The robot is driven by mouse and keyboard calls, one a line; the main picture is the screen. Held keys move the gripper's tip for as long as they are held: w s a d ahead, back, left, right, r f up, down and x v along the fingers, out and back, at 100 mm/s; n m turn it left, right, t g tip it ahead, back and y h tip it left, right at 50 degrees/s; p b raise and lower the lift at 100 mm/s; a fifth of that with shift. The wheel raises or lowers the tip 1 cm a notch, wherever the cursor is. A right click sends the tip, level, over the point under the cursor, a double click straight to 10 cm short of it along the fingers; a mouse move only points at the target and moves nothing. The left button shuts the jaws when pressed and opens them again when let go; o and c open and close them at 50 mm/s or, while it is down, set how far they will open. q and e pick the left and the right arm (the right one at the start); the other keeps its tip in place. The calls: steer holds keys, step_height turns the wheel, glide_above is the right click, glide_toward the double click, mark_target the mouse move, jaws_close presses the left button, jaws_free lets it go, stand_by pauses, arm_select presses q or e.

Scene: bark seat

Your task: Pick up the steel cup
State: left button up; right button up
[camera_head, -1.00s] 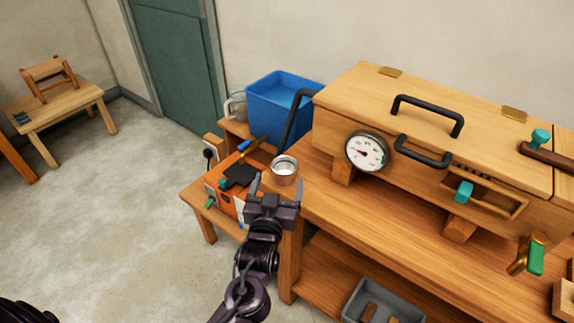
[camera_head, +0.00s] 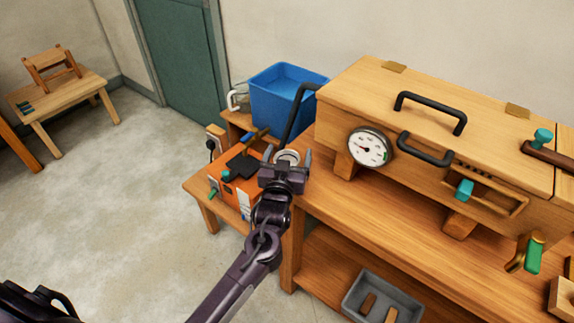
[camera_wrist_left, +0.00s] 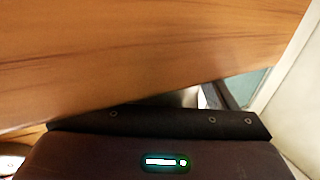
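The steel cup (camera_head: 288,156) stands at the left end of the wooden workbench, beside a bent black handle. In the head view its rim shows between the two fingers of my left gripper (camera_head: 288,155). The fingers are spread wider than the cup, with a gap seeming to show at each side. The gripper's body hides the cup's lower part. In the left wrist view the dark gripper housing fills the bottom and the fingertips are not clear; a small pale grey patch above it may be the cup. My right gripper is not in view.
A blue bin (camera_head: 285,97) stands behind the cup. An orange box (camera_head: 238,185) with a black top is to the left. A wooden chest with a dial gauge (camera_head: 369,147) stands to the right on the bench (camera_head: 400,220). A grey tray (camera_head: 383,298) is on the lower shelf.

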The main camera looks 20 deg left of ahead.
arm_select(q)
steer(key=c, duration=1)
steer(key=shift+r, duration=0.1)
